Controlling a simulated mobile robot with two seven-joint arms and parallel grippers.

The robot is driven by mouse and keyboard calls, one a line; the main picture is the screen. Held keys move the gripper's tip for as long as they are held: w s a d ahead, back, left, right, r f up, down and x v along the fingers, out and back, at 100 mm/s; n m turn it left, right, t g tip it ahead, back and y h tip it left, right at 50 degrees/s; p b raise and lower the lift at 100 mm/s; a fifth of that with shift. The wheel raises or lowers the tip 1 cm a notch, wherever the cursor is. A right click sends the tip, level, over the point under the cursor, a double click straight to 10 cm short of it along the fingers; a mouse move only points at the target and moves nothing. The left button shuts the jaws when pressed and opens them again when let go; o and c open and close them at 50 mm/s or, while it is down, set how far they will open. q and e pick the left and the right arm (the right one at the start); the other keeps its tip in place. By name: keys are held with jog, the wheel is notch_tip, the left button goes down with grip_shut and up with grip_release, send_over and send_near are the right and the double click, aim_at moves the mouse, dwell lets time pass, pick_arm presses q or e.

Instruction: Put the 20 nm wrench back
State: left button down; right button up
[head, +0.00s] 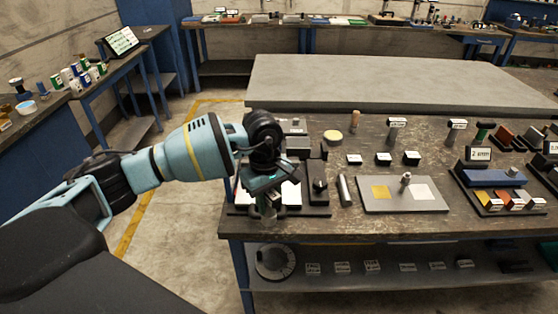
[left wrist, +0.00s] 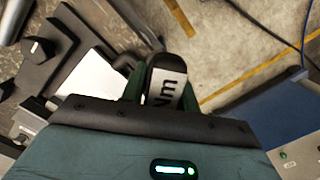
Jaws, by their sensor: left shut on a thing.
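My left gripper (head: 268,207) is at the left end of the workbench, pointing down near its front edge. In the left wrist view its fingers (left wrist: 160,88) are shut on the wrench (left wrist: 167,82), of which a black rounded end with a white label reading "Nm" shows. The number on the label is hidden. In the head view the wrench is mostly hidden by the gripper. A dark base plate (head: 310,211) lies on the bench under and beside the gripper. My right gripper is not in view.
The workbench (head: 350,222) holds a grey board (head: 435,203) with yellow and white squares, a metal cylinder (head: 344,190) and small labelled blocks (head: 383,159). Labelled upright tools (head: 396,128) stand behind. A blue-topped rack (head: 495,177) is at the right. The floor is clear at the left.

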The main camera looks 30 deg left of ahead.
pick_arm(q)
jog(key=s+d+f+m+g, duration=0.1)
jog(key=s+d+f+m, duration=0.2)
jog(key=s+f+m, duration=0.8)
jog(key=s+m, duration=0.1)
jog(key=s, duration=0.2)
jog(key=shift+m+y, duration=0.3)
jog(key=shift+y, duration=0.1)
jog(key=shift+d+f, duration=0.1)
jog(key=shift+d, duration=0.05)
